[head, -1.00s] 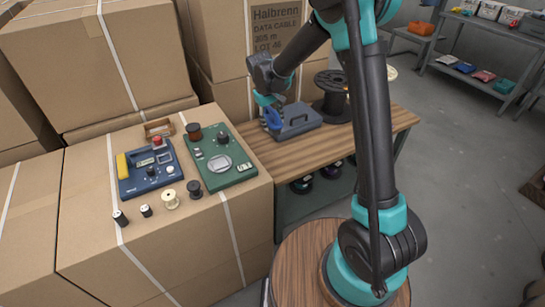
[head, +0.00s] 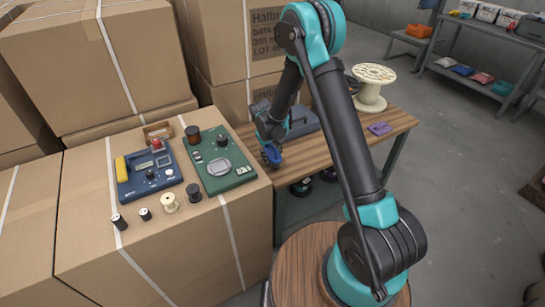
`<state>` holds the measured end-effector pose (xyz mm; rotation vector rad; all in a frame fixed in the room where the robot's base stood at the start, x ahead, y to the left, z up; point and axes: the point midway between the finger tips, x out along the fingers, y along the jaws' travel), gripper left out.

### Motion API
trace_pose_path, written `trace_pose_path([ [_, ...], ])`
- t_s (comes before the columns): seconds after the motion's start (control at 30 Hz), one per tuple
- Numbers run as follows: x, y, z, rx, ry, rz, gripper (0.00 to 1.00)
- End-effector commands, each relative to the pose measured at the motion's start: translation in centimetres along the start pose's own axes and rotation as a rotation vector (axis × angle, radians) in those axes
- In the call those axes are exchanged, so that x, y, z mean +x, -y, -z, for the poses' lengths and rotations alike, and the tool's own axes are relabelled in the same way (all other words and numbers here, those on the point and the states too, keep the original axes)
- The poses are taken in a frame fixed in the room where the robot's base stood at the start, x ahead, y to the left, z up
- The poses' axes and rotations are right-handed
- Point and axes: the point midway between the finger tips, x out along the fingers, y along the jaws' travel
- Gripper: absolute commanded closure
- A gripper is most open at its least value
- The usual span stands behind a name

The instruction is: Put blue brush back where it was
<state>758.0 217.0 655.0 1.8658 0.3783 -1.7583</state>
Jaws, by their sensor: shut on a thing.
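My gripper (head: 269,143) is shut on the blue brush (head: 271,155). It holds the brush low at the left end of the wooden workbench (head: 318,151), close to the green device on the cardboard box. I cannot tell whether the brush touches the bench top. The gripper and wrist hide part of the brush. A grey-blue toolbox (head: 306,121) stands on the bench just behind and to the right of the gripper, partly covered by my arm.
A cream spool (head: 371,88) and a purple item (head: 380,128) are on the bench at right. At left, a cardboard box (head: 190,240) carries a blue device (head: 148,172), a green device (head: 218,160) and several small spools. Bare bench lies in front of the toolbox.

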Motion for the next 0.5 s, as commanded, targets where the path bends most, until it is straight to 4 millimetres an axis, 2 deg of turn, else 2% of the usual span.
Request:
trace_pose_path([
  [0.1,0.86,0.17,-0.02,0.0,0.0,0.0,0.8],
  [0.4,1.02,0.2,-0.02,0.0,0.0,0.0,0.8],
  [0.43,1.06,0.21,-0.02,0.0,0.0,0.0,0.51],
  [0.5,1.02,0.2,-0.02,0.0,0.0,0.0,0.43],
])
